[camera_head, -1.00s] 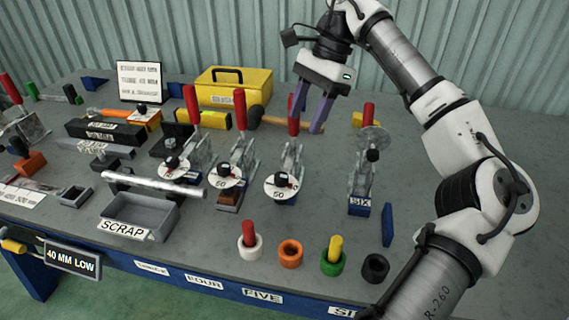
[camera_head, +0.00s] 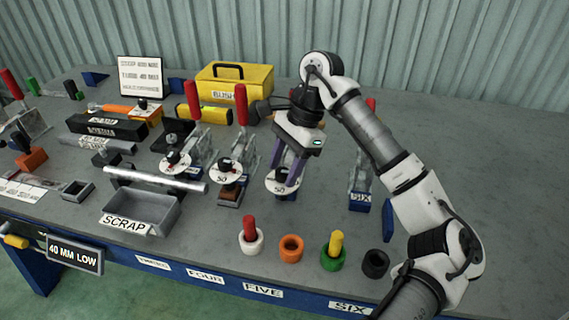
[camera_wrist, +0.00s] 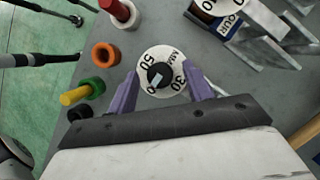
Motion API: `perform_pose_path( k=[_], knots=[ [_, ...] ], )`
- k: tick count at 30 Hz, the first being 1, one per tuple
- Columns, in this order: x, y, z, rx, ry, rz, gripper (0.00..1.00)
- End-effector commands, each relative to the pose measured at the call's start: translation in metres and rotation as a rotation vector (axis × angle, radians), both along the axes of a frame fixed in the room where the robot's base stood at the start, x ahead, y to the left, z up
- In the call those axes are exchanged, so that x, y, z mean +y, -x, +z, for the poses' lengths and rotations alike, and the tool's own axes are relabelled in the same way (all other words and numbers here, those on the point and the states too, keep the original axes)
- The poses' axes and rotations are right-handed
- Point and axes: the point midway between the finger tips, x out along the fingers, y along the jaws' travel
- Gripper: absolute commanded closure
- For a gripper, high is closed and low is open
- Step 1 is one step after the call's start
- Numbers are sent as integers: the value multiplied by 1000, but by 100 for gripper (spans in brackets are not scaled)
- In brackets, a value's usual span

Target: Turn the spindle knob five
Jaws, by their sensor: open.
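The spindle knob is a black knob (camera_wrist: 160,74) with a pale pointer, on a white round dial (camera_wrist: 152,87) marked with numbers such as 50 and 30. In the wrist view it lies between the purple fingers of my gripper (camera_wrist: 160,69), with a gap on each side. In the head view my gripper (camera_head: 284,182) points down over the third dial (camera_head: 279,190) from the left; the fingers and wrist hide its knob and most of its clamp. My gripper is open and holds nothing. I cannot tell the exact height of the fingertips above the dial.
The neighbouring clamp has a similar dial (camera_head: 229,171) close to the left, and clamp SIX (camera_head: 359,202) stands to the right. A red peg (camera_head: 249,228), an orange ring (camera_head: 291,248), a yellow peg (camera_head: 337,242) and a black ring (camera_head: 376,264) stand in front. Scrap tray (camera_head: 140,212) is left.

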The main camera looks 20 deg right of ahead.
Motion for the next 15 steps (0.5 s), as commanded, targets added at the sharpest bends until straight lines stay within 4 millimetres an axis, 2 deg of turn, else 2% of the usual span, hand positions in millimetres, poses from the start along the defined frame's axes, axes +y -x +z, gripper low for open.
perform_pose_path(
  k=[7,15],
  knots=[
    [0,0,-1,0,0,0,51],
    [0,0,-1,0,0,0,86]
  ],
)
